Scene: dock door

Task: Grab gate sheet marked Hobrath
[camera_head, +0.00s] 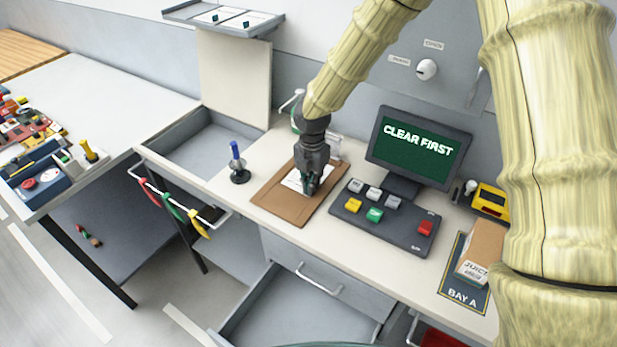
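My gripper (311,188) is dark and points down over a brown clipboard (275,200) on the counter. A white sheet (293,181) lies on the clipboard, partly hidden behind my gripper. No name can be read on it. My fingertips are at or just above the sheet's right part; I cannot tell whether they touch it or are closed on it. Two more white sheets (238,22) lie on the grey tray shelf at the top, each with a small dark mark; their writing is too small to read.
A monitor (418,145) reading "CLEAR FIRST" and a button panel (385,217) stand right of the clipboard. A blue-handled stamp (237,165) stands left. A carton (481,254) sits on the BAY A mat (452,280). The front drawer (300,305) is pulled open.

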